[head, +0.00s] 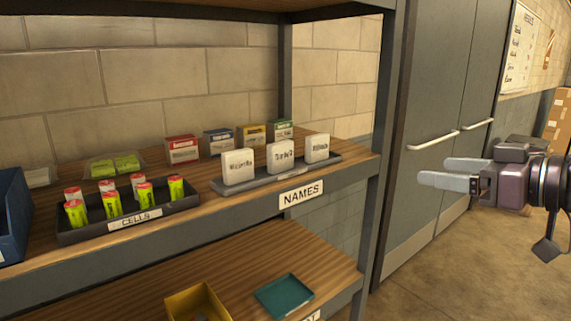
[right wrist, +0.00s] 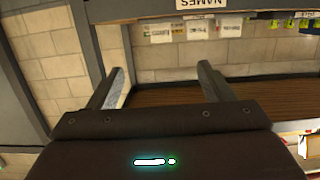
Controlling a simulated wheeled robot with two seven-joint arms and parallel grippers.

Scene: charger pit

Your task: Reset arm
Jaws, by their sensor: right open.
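My right gripper (head: 447,173) is at the right of the head view, in front of the grey cabinet doors and clear of the shelf. Its two fingers are apart with nothing between them. In the right wrist view the gripper (right wrist: 160,85) also shows its fingers spread wide and empty, with the shelving beyond them. My left gripper is not in the head view.
A shelf post (head: 383,150) stands between the shelf and my right gripper. The upper shelf holds a NAMES tray (head: 265,182) with white blocks and a CELLS tray (head: 75,237) with yellow-green cells. A yellow bin (head: 180,302) and teal tray (head: 285,294) sit below.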

